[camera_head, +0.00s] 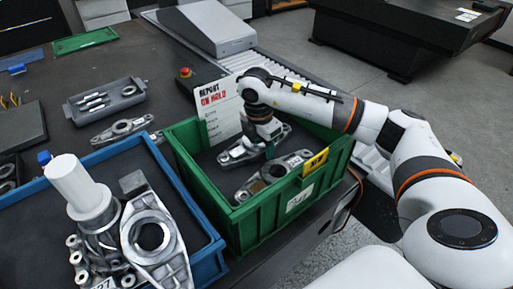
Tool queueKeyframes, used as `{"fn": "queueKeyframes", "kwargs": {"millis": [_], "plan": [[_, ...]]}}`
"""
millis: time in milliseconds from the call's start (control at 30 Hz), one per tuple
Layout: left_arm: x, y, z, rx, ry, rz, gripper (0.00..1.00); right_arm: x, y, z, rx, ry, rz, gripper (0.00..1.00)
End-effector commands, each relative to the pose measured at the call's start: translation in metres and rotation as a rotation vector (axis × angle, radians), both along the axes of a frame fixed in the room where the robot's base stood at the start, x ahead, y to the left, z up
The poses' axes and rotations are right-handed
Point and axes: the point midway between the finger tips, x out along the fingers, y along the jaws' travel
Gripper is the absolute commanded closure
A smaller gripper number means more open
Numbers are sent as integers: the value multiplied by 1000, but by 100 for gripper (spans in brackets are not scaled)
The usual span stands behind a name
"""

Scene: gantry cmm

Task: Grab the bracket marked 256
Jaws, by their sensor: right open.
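My right gripper (270,150) reaches down into the green crate (247,222) from the right. It is open, with its fingers close to the far grey bracket (238,153); I cannot tell whether they touch it. A second grey bracket (262,180) lies nearer in the same crate, with a small white tag (294,161) whose number is too small to read. More brackets (158,245) are piled in the blue crate (206,262) at the left. One tag there seems to end in 27. No mark 256 is legible. My left gripper is not in view.
A white cylinder (76,185) stands over the blue crate. A loose bracket (122,130) and a grey tray (106,100) lie behind.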

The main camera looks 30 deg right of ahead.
Motion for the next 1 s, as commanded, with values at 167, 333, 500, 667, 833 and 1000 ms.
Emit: {"fn": "queueKeyframes", "kwargs": {"millis": [167,333,500,667,833,1000], "plan": [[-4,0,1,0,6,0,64,0,0,1,0,0,0,72],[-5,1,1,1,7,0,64,0,0,1,0,0,0,100],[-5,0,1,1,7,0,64,0,0,1,0,0,0,100],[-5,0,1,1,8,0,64,1,0,2,0,-3,-1,100],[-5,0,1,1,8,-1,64,1,0,4,-1,-3,-2,100],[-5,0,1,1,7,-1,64,2,0,26,1,-8,-1,100]]}}
